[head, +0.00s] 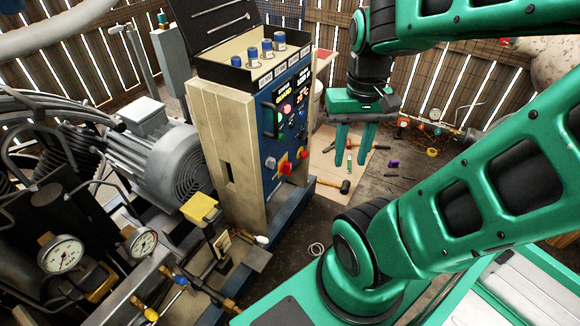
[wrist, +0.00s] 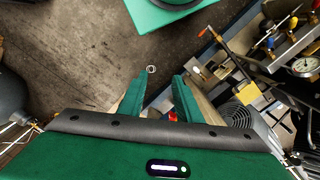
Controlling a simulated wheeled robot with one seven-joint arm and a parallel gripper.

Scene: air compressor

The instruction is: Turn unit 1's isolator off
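The control cabinet (head: 228,150) stands upright with a dark blue front panel (head: 290,110). Low on the panel are a red rotary knob on a yellow plate (head: 286,168) and a second red knob (head: 303,154) to its right. A blue knob (head: 270,162) sits at their left. I cannot read which of them is unit 1's isolator. My gripper (head: 352,153) points down, open and empty, right of the panel and apart from it. In the wrist view the open fingers (wrist: 158,80) have floor beyond their tips, and a small red part (wrist: 172,116) shows between them.
The compressor motor (head: 165,155) and gauges (head: 62,252) crowd the left. A yellow-topped box (head: 201,209) stands in front of the cabinet. A mallet (head: 340,185) and other tools lie on the floor behind my gripper. A ring (head: 316,249) lies on open floor.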

